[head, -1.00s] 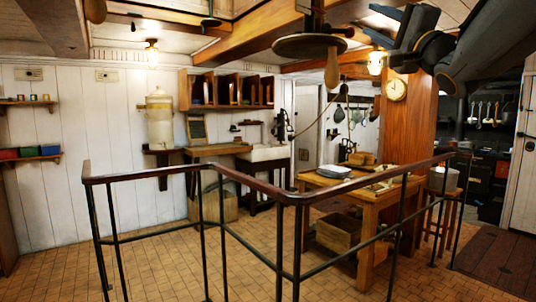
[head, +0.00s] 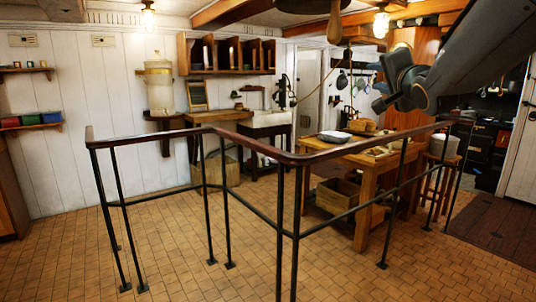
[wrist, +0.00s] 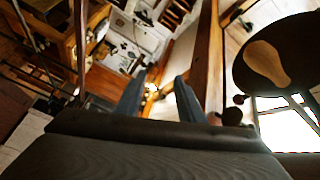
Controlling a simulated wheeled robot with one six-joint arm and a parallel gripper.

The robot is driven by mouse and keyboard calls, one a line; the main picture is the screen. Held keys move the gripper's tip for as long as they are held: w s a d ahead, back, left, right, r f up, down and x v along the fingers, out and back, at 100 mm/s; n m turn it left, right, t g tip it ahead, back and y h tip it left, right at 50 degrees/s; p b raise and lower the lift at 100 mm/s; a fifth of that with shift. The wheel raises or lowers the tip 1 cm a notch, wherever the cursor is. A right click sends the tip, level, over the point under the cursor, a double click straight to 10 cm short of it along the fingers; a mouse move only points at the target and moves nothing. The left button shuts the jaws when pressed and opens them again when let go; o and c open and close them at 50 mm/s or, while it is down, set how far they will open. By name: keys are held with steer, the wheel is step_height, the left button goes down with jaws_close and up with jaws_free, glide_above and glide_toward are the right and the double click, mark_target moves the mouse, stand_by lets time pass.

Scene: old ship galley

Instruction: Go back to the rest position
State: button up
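My gripper (head: 382,84) is raised at the upper right of the head view, with the arm reaching in from the right edge. In the head view it appears in front of the wooden post and above the railing. In the wrist view the two fingers of my gripper (wrist: 160,78) stand apart with nothing between them. The wrist view is tilted and looks across the room, with a lamp showing beyond the fingers.
A railing (head: 260,154) stands between me and the room. Behind it are a wooden table (head: 372,172) with a grey dish (head: 335,136) and a crate (head: 338,196). A round hanging board (wrist: 245,85) is right of my gripper. Tiled floor (head: 60,262) is clear at left.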

steer(key=s+a+f+n+g+h+b, duration=0.1)
steer(key=s+f+n+g, duration=0.25)
steer(key=f, duration=1.15)
steer(key=s+a+f+n+g+b, duration=0.1)
steer(key=s+a+f+n+g, duration=0.3)
steer(key=f, duration=1)
steer(key=s+a+f+n+g, duration=0.2)
steer(key=s+f+g, duration=0.3)
steer(key=s+f, duration=0.5)
steer(key=s+a+f+n+g+b, duration=0.1)
steer(key=s+a+f+n+g, duration=0.1)
steer(key=s+f+g, duration=0.3)
steer(key=s+f+n, duration=0.1)
steer(key=s+f, duration=0.3)
steer(key=s, duration=0.1)
steer(key=shift+s+f+y+b, duration=0.15)
steer(key=shift+f+y+b, duration=0.15)
steer(key=shift+f, duration=0.05)
steer(key=shift+a, duration=0.1)
steer(key=shift+c, duration=0.5)
